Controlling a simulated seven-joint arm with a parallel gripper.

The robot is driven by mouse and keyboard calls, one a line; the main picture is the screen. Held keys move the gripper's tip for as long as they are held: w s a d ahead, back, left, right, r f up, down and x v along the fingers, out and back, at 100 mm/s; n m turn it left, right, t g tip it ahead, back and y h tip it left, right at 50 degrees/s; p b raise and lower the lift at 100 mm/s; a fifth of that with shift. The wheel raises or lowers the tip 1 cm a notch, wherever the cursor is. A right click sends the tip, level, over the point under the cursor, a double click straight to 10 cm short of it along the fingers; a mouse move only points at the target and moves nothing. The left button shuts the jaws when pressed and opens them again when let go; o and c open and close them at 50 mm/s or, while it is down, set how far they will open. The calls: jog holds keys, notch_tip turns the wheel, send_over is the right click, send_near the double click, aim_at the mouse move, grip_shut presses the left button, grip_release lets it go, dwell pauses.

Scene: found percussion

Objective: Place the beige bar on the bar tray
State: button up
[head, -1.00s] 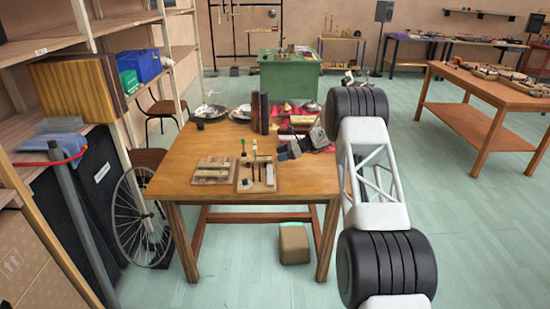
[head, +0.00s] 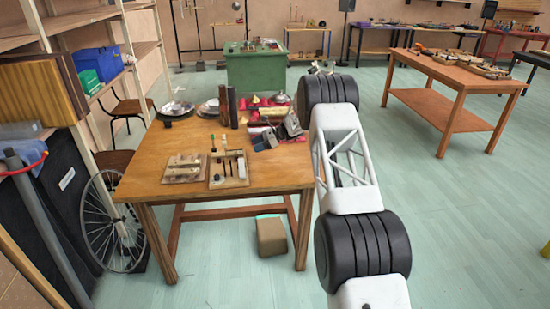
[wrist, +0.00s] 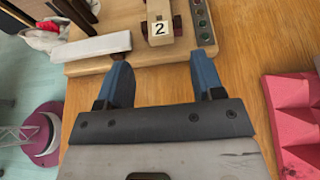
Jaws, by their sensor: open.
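My gripper (head: 265,142) is open and empty over the right part of the wooden table in the head view. In the wrist view its two blue fingers (wrist: 162,85) are spread, with bare wood between them. A pale cream bar (wrist: 92,47), perhaps the beige bar, lies on a wooden board (wrist: 142,58) just beyond the left finger. I cannot tell whether finger and bar touch. In the head view a low wooden board with bars (head: 185,167), perhaps the bar tray, lies on the table's left front.
A board with upright pieces (head: 229,169) lies beside it on the table (head: 165,190). Dark upright cylinders (head: 228,106) and metal dishes (head: 176,108) stand behind. Pink ridged foam (wrist: 295,115) lies right in the wrist view. The table's front right is clear.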

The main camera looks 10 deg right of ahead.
jog(key=s+d+r+n+h, duration=0.1)
jog(key=s+r+n+h, duration=0.25)
jog(key=s+r, duration=1.3)
jog(key=s+d+r+n+h, duration=0.1)
jog(key=s+r+n+h, duration=0.1)
jog(key=s+r, duration=0.6)
jog(key=s+d+r+n+h, duration=0.1)
jog(key=s+r+n, duration=0.2)
jog(key=s+r, duration=0.5)
jog(key=s+d+r+n+t+h, duration=0.1)
jog(key=s+d+n+h, duration=0.1)
jog(key=s, duration=1.1)
jog(key=s+d+r+n+h, duration=0.1)
jog(key=s+d+n+h, duration=0.1)
jog(key=s, duration=1.1)
jog(key=s+d+f+n+t+h, duration=0.1)
jog(key=s+d+f+n, duration=0.1)
jog(key=s, duration=0.9)
jog(key=s+d+f+n+t+h, duration=0.1)
jog(key=s+d+f+n+h, duration=0.1)
jog(key=s, duration=0.9)
jog(key=shift+s+f+n, duration=0.15)
jog(key=shift+f+n, duration=0.3)
jog(key=shift+o, duration=0.5)
